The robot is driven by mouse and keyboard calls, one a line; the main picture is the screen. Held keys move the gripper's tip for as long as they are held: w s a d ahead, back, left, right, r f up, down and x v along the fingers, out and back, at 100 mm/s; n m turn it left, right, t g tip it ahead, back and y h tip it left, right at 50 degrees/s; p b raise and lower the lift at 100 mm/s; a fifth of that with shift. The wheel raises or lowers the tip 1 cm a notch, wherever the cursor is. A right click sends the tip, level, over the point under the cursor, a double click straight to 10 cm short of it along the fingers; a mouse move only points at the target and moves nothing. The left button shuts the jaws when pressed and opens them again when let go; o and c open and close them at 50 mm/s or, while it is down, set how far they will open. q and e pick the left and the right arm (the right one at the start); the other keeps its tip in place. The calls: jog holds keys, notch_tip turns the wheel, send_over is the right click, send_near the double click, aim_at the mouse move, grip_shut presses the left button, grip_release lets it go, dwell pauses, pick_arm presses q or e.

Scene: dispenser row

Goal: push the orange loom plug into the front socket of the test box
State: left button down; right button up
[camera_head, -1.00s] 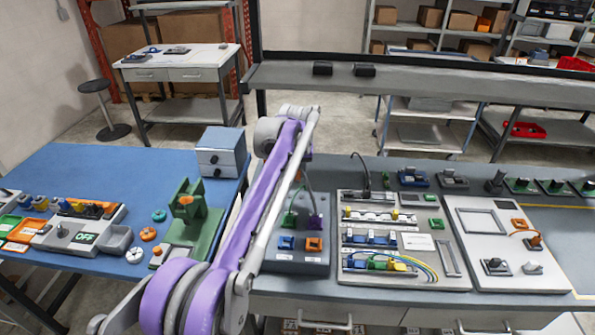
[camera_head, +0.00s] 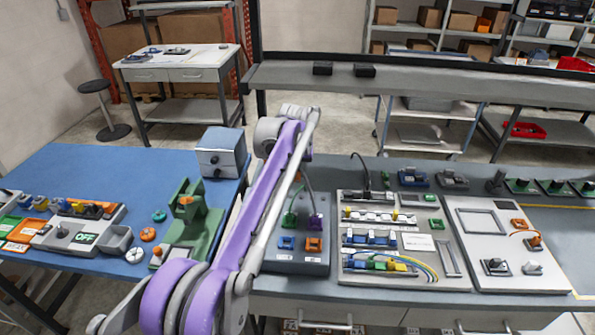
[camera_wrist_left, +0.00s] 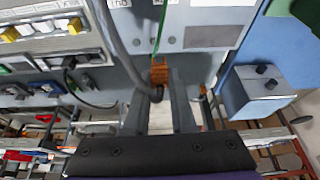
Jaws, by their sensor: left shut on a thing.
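The grey test box (camera_head: 297,262) stands on the bench just right of my left arm in the head view. Its front shows a blue socket (camera_head: 286,243) and an orange socket (camera_head: 313,244); a green plug (camera_head: 290,220) and a purple plug (camera_head: 316,221) sit behind them. In the left wrist view my left gripper (camera_wrist_left: 159,92) is shut on the orange loom plug (camera_wrist_left: 160,73), which sits between its fingertips. A dark grey cable runs close by. In the head view my own arm hides this gripper and the plug. My right gripper is out of view.
A white component panel (camera_head: 405,280) stands right of the test box, with another white panel (camera_head: 510,276) beyond. A green fixture (camera_head: 207,222) and a drawer box (camera_head: 222,152) stand on the blue table to the left. A raised shelf (camera_head: 430,82) spans the back.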

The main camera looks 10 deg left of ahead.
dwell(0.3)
pick_arm(q)
jog(key=s+d+f+b, duration=0.1)
jog(key=s+d+b, duration=0.1)
jog(key=s, duration=0.3)
jog(key=s+d+f+b, duration=0.1)
jog(key=s+d+b, duration=0.1)
jog(key=s, duration=0.3)
jog(key=s+d+f+b, duration=0.1)
jog(key=s+f+b, duration=0.1)
jog(key=s, duration=0.2)
jog(key=shift+s+d+f+b, duration=0.1)
jog(key=shift+s+d+b, duration=0.2)
jog(key=shift+s+d, duration=0.1)
jog(key=shift+s, duration=0.15)
jog(key=shift+d+f+b, duration=0.1)
jog(key=shift+f+b, duration=0.95)
jog(key=shift+f, duration=0.65)
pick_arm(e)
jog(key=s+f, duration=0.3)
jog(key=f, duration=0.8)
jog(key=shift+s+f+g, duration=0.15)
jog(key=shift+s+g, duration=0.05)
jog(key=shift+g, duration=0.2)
pick_arm(q)
jog(key=shift+f, duration=0.2)
jog(key=shift+f, duration=0.15)
